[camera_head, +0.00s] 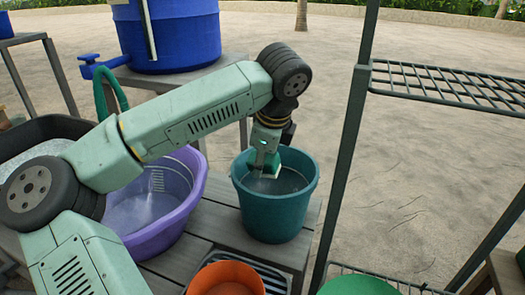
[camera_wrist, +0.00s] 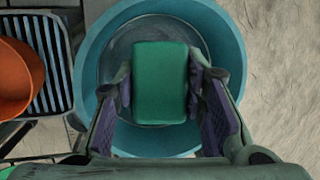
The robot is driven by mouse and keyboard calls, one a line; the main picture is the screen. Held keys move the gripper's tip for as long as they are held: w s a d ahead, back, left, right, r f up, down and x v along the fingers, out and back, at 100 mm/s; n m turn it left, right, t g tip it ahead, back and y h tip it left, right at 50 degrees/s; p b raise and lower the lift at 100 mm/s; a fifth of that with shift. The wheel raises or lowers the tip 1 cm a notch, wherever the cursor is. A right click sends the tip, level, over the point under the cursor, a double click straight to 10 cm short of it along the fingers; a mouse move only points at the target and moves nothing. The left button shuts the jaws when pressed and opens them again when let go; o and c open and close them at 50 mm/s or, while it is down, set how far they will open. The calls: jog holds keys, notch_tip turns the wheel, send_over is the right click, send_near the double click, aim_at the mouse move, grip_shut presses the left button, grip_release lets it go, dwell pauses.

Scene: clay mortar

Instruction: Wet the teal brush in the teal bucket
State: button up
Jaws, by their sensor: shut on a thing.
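The teal bucket (camera_head: 272,218) stands upright on the slatted table, with greyish liquid inside. My gripper (camera_head: 266,172) reaches down into the bucket's mouth from above. In the wrist view, my gripper (camera_wrist: 161,92) is shut on the teal brush (camera_wrist: 161,80), whose green block-shaped part sits between the two fingers. The brush (camera_head: 270,163) is partly hidden by the gripper in the head view. The bucket's rim (camera_wrist: 232,45) surrounds the brush in the wrist view. The brush's bristles are hidden, and I cannot tell whether it touches the liquid.
A purple basin (camera_head: 185,205) stands left of the bucket, and an orange bucket (camera_head: 226,278) in front. A green metal rack (camera_head: 352,130) rises close on the right. A blue barrel (camera_head: 168,35) stands behind. Sandy ground lies beyond the table.

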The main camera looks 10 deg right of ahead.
notch_tip(320, 180, down, 8)
jog(key=b, duration=0.2)
jog(key=shift+r, duration=0.1)
dwell(1.0)
notch_tip(320, 180, up, 14)
jog(key=p, duration=0.4)
jog(key=shift+f, duration=0.25)
jog(key=shift+f, duration=0.1)
dwell(0.9)
